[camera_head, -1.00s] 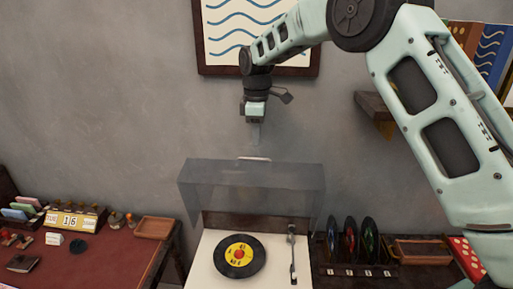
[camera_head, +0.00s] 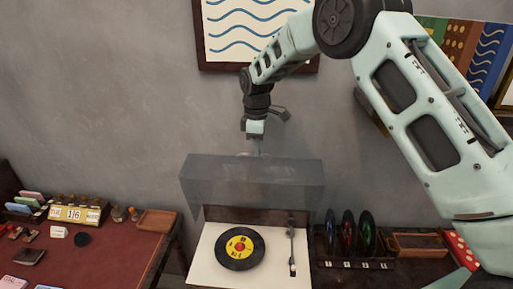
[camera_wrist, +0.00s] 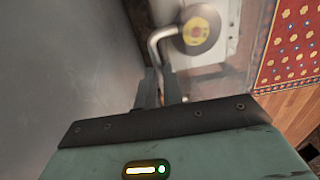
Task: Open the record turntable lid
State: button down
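The record turntable (camera_head: 207,262) is white with a black record (camera_head: 220,255) with a yellow and red label on it. Its smoky see-through lid (camera_head: 290,182) stands raised above the back of the turntable. A pale handle (camera_head: 246,154) is at the lid's top edge. My gripper (camera_head: 260,147) points down at this top edge, close beside the handle. In the wrist view, a bent metal handle (camera_wrist: 153,46) runs towards the gap between my fingers (camera_wrist: 161,92). Whether they touch or grip it is unclear.
A red-topped table (camera_head: 110,255) with a calendar (camera_head: 72,214) and small items stands at left. Records in a rack (camera_head: 347,238) and a wooden tray (camera_head: 418,243) are at right. The grey wall with a framed wave picture (camera_head: 258,30) is behind my arm.

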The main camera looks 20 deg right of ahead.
jog(key=w, duration=0.1)
jog(key=w+d, duration=0.1)
jog(key=shift+w, duration=0.3)
jog(key=c, duration=1.8)
grip_release()
jog(key=shift+r, duration=0.1)
notch_tip(320, 180, up, 17)
jog(key=b, duration=0.4)
jog(key=shift+r, duration=0.15)
jog(key=shift+w, duration=0.1)
